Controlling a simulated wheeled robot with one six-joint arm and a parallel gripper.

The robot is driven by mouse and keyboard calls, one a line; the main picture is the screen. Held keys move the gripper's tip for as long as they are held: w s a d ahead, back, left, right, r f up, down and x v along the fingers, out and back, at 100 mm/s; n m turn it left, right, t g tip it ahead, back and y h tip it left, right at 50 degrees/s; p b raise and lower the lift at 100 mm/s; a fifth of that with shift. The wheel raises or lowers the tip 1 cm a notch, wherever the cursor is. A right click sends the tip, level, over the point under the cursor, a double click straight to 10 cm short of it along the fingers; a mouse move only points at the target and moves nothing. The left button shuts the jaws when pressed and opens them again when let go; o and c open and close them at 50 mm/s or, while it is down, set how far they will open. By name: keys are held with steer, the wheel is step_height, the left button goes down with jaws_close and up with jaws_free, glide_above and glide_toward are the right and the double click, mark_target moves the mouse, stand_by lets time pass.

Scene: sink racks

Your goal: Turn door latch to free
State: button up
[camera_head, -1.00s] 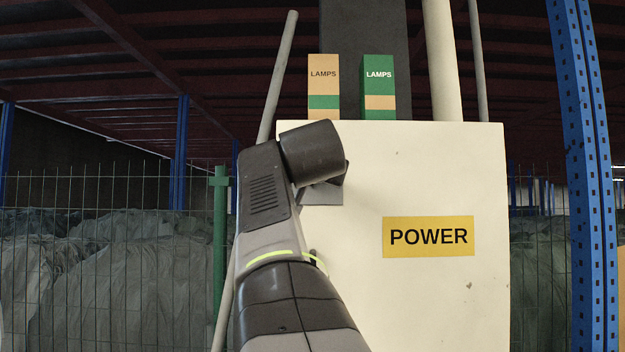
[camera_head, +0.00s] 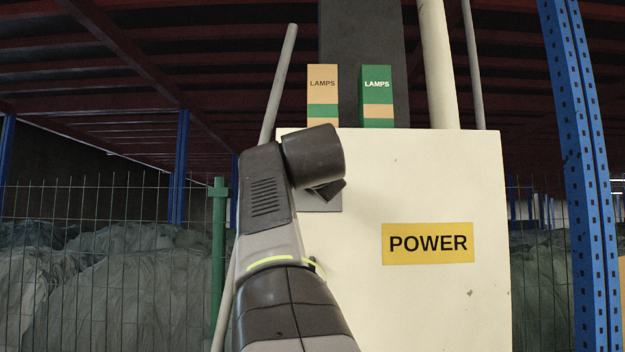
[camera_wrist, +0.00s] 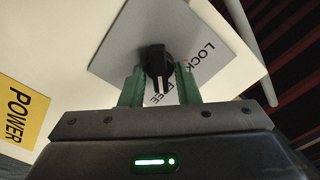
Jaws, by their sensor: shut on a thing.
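The door latch (camera_wrist: 157,62) is a black knob on a grey plate (camera_wrist: 125,42) marked LOCK and FREE. In the wrist view its narrow handle points down toward my gripper, near the partly covered FREE label. My gripper (camera_wrist: 160,70) has its green fingers on both sides of the latch and is shut on it. In the head view the grey plate (camera_head: 322,204) shows only as a corner on the cream power cabinet (camera_head: 440,175). My arm hides the latch and fingertips there.
A yellow POWER sign (camera_head: 428,243) is on the cabinet front. Two LAMPS boxes, one tan (camera_head: 322,95) and one green (camera_head: 377,95), stand on top. A wire fence (camera_head: 110,240) is at left and a blue rack post (camera_head: 585,150) at right.

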steer(key=o, duration=1)
steer(key=shift+c, duration=0.2)
steer(key=s+b, duration=0.2)
steer(key=s, duration=1.2)
steer(key=shift+w, duration=0.15)
steer(key=w+p, duration=0.2)
steer(key=w, duration=1.1)
steer(key=shift+w, duration=0.4)
